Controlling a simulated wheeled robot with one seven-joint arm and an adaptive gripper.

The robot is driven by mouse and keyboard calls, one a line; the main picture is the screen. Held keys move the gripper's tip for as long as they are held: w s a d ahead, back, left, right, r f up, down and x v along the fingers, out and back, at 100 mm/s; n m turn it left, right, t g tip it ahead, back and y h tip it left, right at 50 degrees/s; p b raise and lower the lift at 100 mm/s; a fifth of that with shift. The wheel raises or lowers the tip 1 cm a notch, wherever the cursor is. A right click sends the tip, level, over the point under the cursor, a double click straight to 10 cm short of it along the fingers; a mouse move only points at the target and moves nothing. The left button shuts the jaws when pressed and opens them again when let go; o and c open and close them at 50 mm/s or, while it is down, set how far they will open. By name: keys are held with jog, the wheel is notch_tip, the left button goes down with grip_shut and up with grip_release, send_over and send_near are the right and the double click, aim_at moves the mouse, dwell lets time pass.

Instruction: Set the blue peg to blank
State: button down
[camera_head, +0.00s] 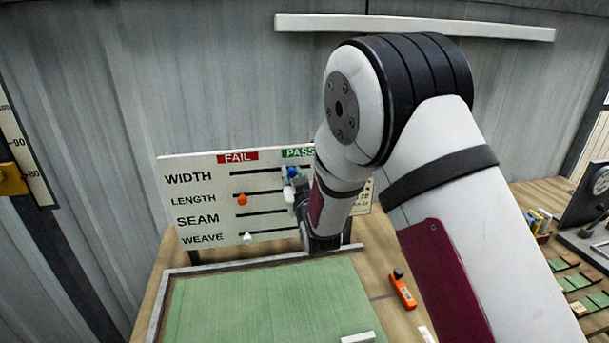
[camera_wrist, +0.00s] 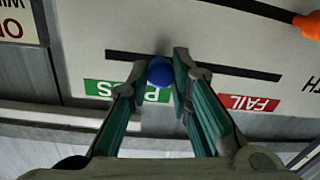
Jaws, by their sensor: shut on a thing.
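The white sign board (camera_head: 205,215) has rows WIDTH, LENGTH, SEAM and WEAVE, each with a dark slot, under a red FAIL label (camera_head: 238,157) and a green PASS label (camera_head: 298,152). The blue peg (camera_head: 292,172) is in the WIDTH slot, on the PASS side. The wrist view shows the board upside down, with the blue peg (camera_wrist: 160,71) between my fingertips and partly covering the PASS label (camera_wrist: 100,88). My gripper (camera_wrist: 158,72) is shut on the blue peg. In the head view my arm hides the slots' right ends.
An orange peg (camera_head: 242,199) sits in the LENGTH slot below FAIL, and a white peg (camera_head: 247,237) sits at the WEAVE slot. A green mat (camera_head: 250,300) lies in front of the board. An orange tool (camera_head: 402,289) lies on the bench to the right.

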aim_at(270, 169)
jog(key=a, duration=0.2)
jog(key=s+a, duration=0.1)
jog(key=a, duration=0.2)
jog(key=shift+s, duration=0.2)
jog(key=c, duration=1.4)
grip_release()
jog(key=v, duration=1.2)
